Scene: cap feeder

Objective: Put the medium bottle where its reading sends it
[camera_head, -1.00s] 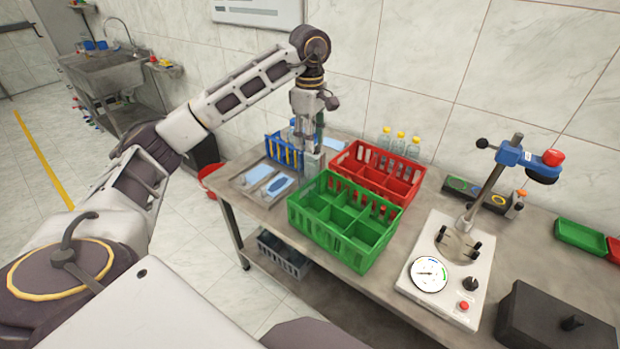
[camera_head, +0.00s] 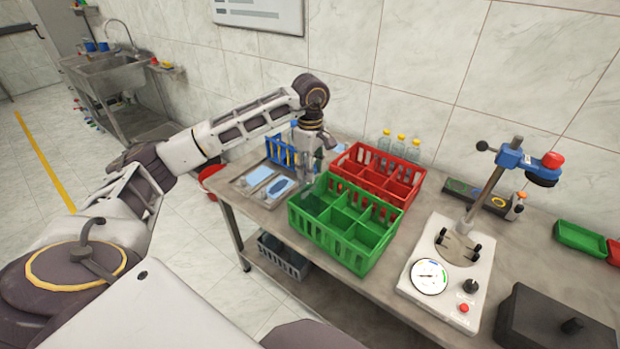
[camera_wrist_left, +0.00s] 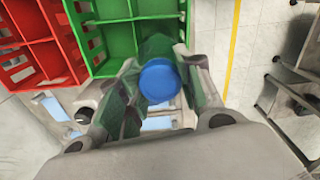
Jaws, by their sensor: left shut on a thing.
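My left gripper (camera_head: 304,174) is shut on a bottle with a blue cap (camera_wrist_left: 160,80). In the left wrist view the cap faces the camera and greenish bottle sides show between the fingers; the bottle's base is hidden. In the head view the gripper points down at the left end of the green crate (camera_head: 345,251), which has several compartments. I cannot tell whether the bottle is inside a compartment or beside the crate. The white tester (camera_head: 415,262) has a round dial (camera_head: 429,277); its reading is too small to tell. My right gripper is not in view.
A red crate (camera_head: 411,190) stands behind the green one, with several yellow-capped bottles (camera_head: 398,147) behind it. A blue rack (camera_head: 281,152) and a metal tray (camera_head: 240,187) are at the left. A dark box (camera_head: 555,325) and a green bin (camera_head: 580,238) are at the right.

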